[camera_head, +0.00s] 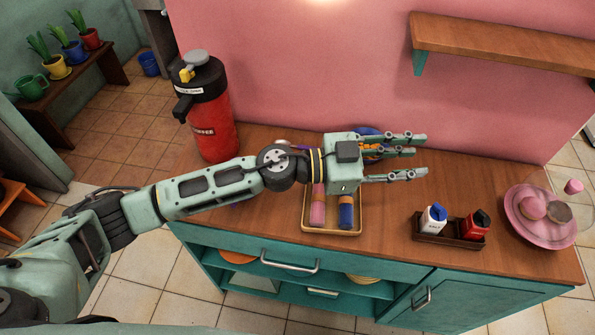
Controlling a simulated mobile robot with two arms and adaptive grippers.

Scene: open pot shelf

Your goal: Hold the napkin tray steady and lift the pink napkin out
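The napkin tray (332,233) is a small wooden-rimmed tray on the counter, left of centre. The pink napkin (317,212) is a roll lying in its left part, beside a blue roll (346,214). My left arm crosses over the tray's far part and hides it, along with the far ends of both rolls. My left gripper (418,156) is beyond the tray to the right, fingers spread and pointing right, with nothing between them. My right gripper is not in view.
A red dispenser (212,125) stands at the back left. A blue bowl (367,131) is partly hidden behind my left gripper. A dark caddy (447,239) with white and red bottles and a pink plate (515,221) are at the right. A wooden shelf (500,42) overhangs the back right.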

